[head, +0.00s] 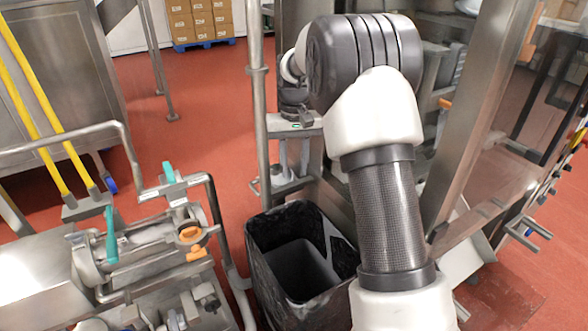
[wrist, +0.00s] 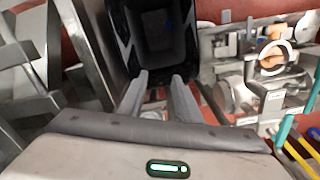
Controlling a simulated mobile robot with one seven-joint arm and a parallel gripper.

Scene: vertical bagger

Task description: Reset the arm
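My arm rises from the lower right of the head view, bends at a dark grey joint and reaches away. My gripper (head: 293,172) hangs beyond it, pointing down, with a small green light on its body. In the wrist view, the two grey fingers of my gripper (wrist: 160,78) stand apart with nothing between them. The gripper is open and empty. A black bin (head: 262,283) stands below and nearer than the gripper in the head view. The bin (wrist: 122,40) also shows past the fingertips in the wrist view.
A steel post (head: 258,110) stands just left of my gripper. Steel machine frames (head: 475,120) stand close on the right. Pipework with teal handles (head: 111,236) fills the lower left. Yellow poles (head: 42,100) lean at the far left. Open red floor (head: 215,95) lies behind.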

